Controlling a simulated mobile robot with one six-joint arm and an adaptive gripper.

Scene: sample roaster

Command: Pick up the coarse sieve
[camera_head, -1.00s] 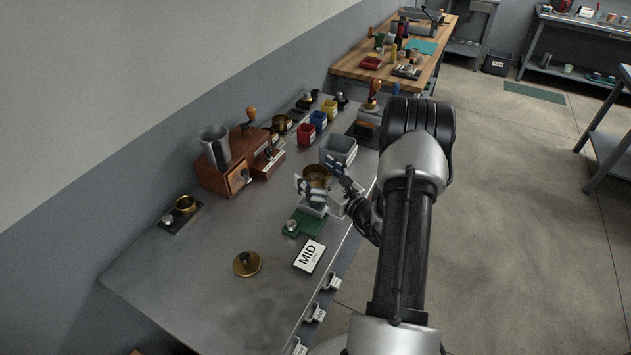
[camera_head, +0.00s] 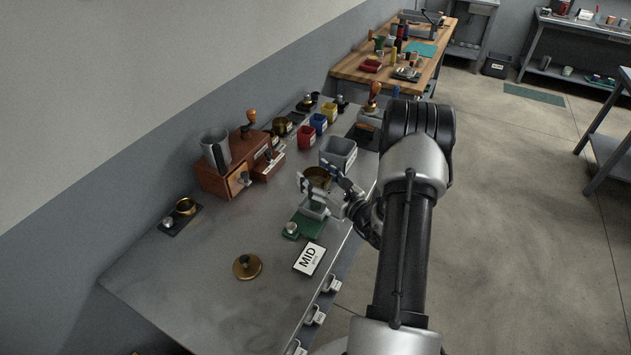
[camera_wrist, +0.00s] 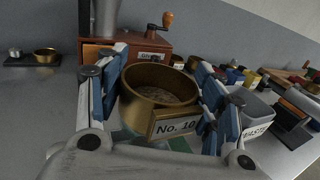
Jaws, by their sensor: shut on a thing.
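A round brass sieve (camera_head: 316,174) is between the fingers of my gripper (camera_head: 320,182) on the grey bench. In the wrist view the brass sieve (camera_wrist: 160,82) has a white label reading "No. 10" and a mesh-like floor. The blue-padded fingers of my gripper (camera_wrist: 166,92) are shut on its two sides. The sieve looks upright. Its underside is hidden, so I cannot tell whether it touches what is below.
A green base (camera_head: 306,226) lies under and in front of the gripper. A grey waste bin (camera_head: 338,151) is close behind the sieve. A "MID" card (camera_head: 309,258) and brass lid (camera_head: 247,267) lie nearer. A wooden grinder (camera_head: 226,178) stands left.

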